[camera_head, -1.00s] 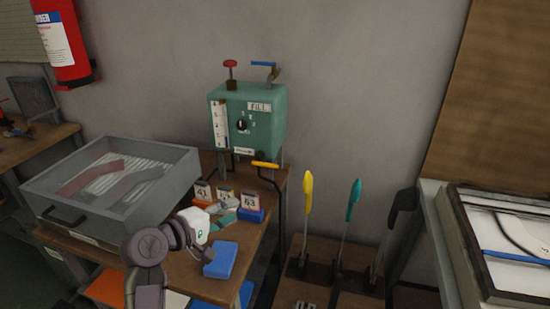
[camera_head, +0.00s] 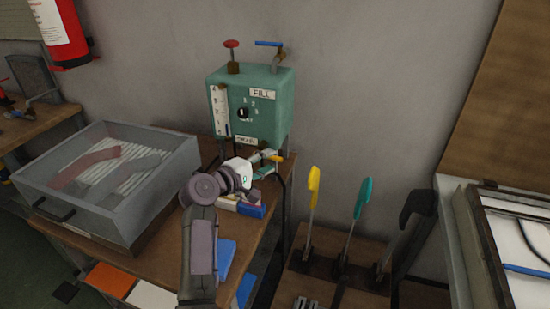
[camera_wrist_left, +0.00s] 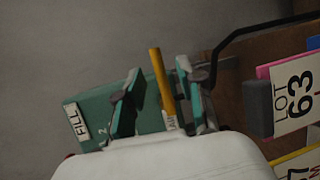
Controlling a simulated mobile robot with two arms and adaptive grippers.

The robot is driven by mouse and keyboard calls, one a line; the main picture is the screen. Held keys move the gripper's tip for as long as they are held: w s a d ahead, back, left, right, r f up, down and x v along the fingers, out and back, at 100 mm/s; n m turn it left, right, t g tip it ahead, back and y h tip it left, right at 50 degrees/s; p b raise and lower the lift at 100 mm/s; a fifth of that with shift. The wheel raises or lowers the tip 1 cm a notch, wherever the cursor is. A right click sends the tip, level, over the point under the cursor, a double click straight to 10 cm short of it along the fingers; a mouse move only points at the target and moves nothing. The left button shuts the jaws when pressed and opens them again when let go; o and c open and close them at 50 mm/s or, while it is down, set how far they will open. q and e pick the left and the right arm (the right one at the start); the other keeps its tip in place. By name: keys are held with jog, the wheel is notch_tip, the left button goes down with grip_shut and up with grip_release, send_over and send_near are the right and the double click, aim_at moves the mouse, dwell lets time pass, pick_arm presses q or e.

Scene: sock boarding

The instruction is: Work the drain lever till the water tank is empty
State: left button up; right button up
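The green water tank (camera_head: 262,100) stands on the back of the table, with a white level strip (camera_head: 221,110) on its front; the water level is too small to read. The yellow drain lever (camera_head: 274,157) sticks out below the tank. In the left wrist view the lever (camera_wrist_left: 161,82) stands between the two green fingers of my left gripper (camera_wrist_left: 159,98), with a small gap seen beside it. The gripper is open around the lever, and it also shows under the tank in the head view (camera_head: 262,165). My right gripper is not in view.
A grey tray (camera_head: 75,208) stands left of my left arm. A red-handled valve (camera_head: 232,45) and a blue-handled valve (camera_head: 269,43) top the tank. LOT cards (camera_wrist_left: 297,92) sit close by the gripper. Yellow and teal upright levers (camera_head: 361,198) stand at the right.

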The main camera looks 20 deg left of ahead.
aim_at(273, 159)
pick_arm(q)
jog(key=shift+x, duration=1.85)
grip_shut()
